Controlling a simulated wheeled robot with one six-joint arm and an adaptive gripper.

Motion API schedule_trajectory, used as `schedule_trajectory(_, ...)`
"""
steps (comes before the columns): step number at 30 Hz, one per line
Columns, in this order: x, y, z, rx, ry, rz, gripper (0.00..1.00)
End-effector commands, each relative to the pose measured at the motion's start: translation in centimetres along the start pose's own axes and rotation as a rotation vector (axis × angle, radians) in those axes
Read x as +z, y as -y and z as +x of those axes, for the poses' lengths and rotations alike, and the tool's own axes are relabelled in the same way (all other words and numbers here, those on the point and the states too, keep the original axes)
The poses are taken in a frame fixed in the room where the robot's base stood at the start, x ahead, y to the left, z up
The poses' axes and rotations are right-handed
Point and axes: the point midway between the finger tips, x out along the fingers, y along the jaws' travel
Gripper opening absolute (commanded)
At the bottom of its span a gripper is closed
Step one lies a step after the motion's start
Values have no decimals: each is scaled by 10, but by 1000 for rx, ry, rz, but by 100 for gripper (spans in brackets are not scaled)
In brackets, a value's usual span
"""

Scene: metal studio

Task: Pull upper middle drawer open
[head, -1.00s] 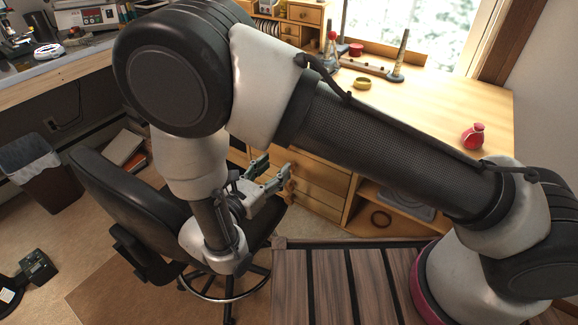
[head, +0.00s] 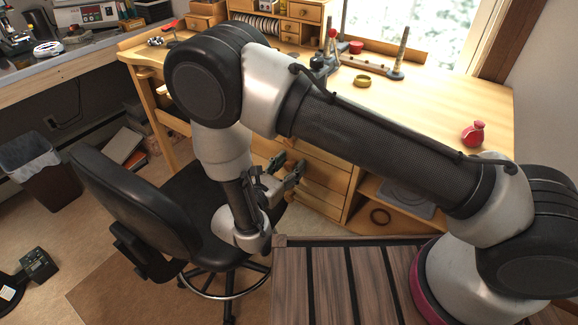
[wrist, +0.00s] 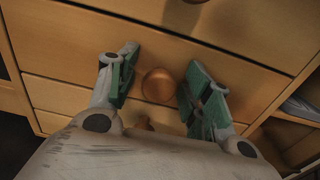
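The desk's drawer stack (head: 322,172) has wooden fronts, partly hidden behind my arm in the head view. In the wrist view a round copper-brown knob (wrist: 158,85) sits on one drawer front (wrist: 60,58). A second knob (wrist: 188,1) is cut off at the top edge, and a third (wrist: 143,124) shows lower down, partly hidden. My gripper (wrist: 162,66) is open, its green-padded fingers on either side of the middle knob with gaps to it. In the head view my gripper (head: 286,168) is in front of the drawers. The drawers in view look shut.
A black office chair (head: 120,195) stands left of my arm, its seat close beneath the wrist. An open shelf (head: 400,200) lies right of the drawers. The desktop (head: 430,110) holds a red pouch-like item (head: 473,133) and small tools.

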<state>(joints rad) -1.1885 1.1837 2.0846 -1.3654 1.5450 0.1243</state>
Motion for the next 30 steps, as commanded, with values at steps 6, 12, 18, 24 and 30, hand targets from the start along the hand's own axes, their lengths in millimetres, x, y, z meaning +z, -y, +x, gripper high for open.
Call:
schedule_trajectory(6,0,0,0,0,0,0,12)
schedule_trajectory(12,0,0,-1,1,0,0,0)
schedule_trajectory(18,0,-2,-31,5,0,0,0)
schedule_trajectory(24,0,-1,-48,3,-1,0,0)
schedule_trajectory(30,0,0,-47,1,-1,0,0)
